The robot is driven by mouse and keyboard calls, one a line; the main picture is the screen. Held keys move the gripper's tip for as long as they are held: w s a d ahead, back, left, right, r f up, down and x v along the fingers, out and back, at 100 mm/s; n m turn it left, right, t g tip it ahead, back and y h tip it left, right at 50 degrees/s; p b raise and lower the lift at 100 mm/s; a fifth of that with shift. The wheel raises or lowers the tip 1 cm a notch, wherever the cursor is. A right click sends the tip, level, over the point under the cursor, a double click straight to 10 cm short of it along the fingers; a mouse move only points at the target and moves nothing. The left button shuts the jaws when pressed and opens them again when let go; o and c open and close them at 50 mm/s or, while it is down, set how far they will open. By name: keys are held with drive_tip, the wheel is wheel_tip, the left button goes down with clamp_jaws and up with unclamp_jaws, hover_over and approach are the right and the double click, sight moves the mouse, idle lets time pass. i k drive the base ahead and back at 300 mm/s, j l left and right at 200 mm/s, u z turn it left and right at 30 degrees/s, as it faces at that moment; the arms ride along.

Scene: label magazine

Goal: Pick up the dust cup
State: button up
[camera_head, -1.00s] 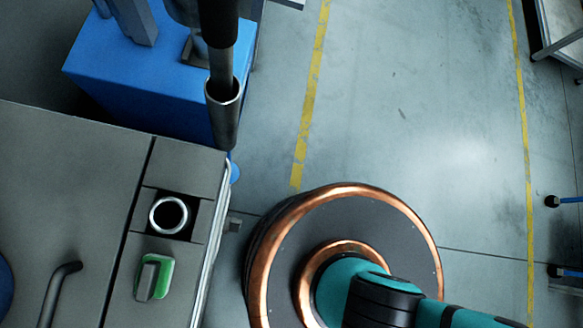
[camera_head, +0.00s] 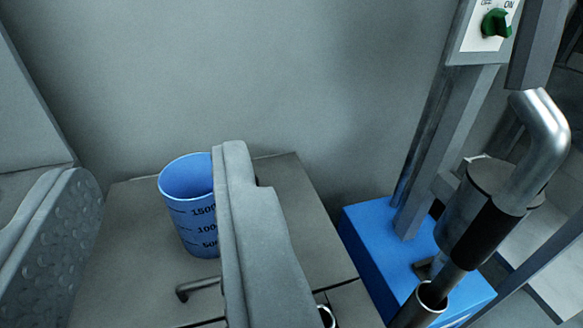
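The dust cup (camera_head: 187,216) is a blue, open-topped cup with dark volume marks on its side. It stands upright on a grey cabinet top, left of centre. My gripper (camera_head: 160,172) is open, with one grey finger at the left edge, showing a dimpled pad, and the other in the middle of the picture. The cup shows between the two fingers, and the middle finger hides part of its right side. I cannot tell how far the fingers are from the cup, and nothing is seen held.
A bent handle (camera_head: 193,288) sits on the cabinet top (camera_head: 125,245) in front of the cup. A blue block (camera_head: 362,238) with a grey post, a metal pipe (camera_head: 541,145) and a tube (camera_head: 420,306) stand to the right. A grey wall (camera_head: 250,70) rises behind. A green switch (camera_head: 497,23) is at upper right.

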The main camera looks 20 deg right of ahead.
sight(438, 261)
drive_tip(key=j+z, duration=0.1)
drive_tip(key=z, duration=1.4)
drive_tip(key=k+l, duration=0.05)
